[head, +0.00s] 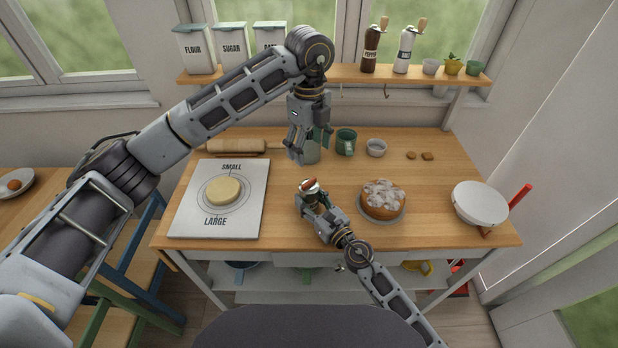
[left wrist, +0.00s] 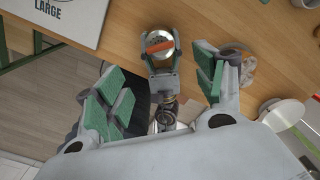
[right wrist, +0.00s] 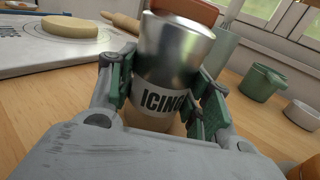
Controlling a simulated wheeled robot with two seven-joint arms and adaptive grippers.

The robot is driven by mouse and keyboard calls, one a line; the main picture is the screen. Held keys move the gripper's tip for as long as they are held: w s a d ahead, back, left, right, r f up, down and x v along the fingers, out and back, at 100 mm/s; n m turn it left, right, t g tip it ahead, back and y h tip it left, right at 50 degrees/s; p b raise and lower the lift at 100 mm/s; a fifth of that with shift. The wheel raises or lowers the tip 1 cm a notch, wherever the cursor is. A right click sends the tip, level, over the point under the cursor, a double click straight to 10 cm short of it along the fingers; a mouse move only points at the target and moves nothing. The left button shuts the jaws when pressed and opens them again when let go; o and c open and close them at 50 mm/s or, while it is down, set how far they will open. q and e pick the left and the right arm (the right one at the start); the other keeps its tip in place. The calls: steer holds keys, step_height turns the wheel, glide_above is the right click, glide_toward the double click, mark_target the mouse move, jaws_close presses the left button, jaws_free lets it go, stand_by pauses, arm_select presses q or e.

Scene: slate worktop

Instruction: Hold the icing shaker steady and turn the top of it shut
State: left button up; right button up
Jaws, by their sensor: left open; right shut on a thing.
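The icing shaker (head: 309,185) is a silver metal can with an orange-brown top and a black ICING label, upright above the worktop. My right gripper (head: 312,196) is shut around its body. In the right wrist view the pads press on both sides of the shaker (right wrist: 172,55), below its top. In the left wrist view the shaker (left wrist: 159,46) is seen from above, with an orange bar across its round silver top. My left gripper (head: 306,150) is open and empty, pointing down, higher than the shaker and apart from it.
A white board (head: 185,215) with dough (head: 222,191) lies left. A cake (head: 383,195) stands close right of my right gripper. A green mug (head: 346,141) and a small bowl (head: 376,148) are behind.

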mark_target(309, 181)
arm_select(q)
steer(key=shift+f, duration=5.8)
steer(key=c, duration=1)
